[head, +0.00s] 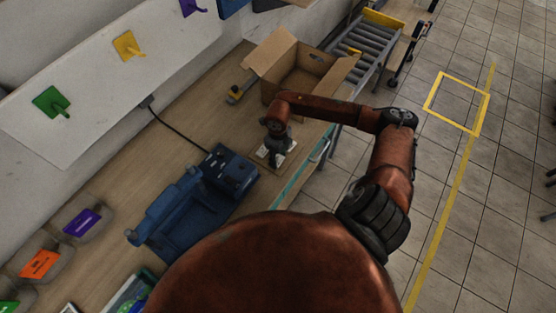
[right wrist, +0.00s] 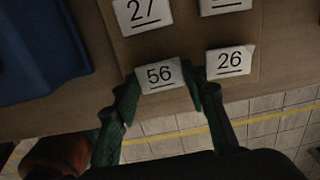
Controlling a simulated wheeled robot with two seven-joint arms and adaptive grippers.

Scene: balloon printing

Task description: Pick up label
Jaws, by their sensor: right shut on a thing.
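Small white number labels lie on a brown board (right wrist: 200,52) on the wooden table. In the right wrist view, label 56 (right wrist: 160,76) is between the fingertips of my right gripper (right wrist: 165,82), which is shut on it. Label 26 (right wrist: 230,61) lies just to its right, and label 27 (right wrist: 142,14) lies above it. Another label (right wrist: 225,5) is cut off at the top edge. In the head view, my right gripper (head: 273,160) points down at the board and hides part of it. My left gripper is not in view.
A blue machine (head: 232,172) stands left of the board, with a blue holder (head: 180,212) beside it. An open cardboard box (head: 302,82) is behind, near a yellow-black device (head: 238,92). Bins stand at lower left. The table edge is close to the labels.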

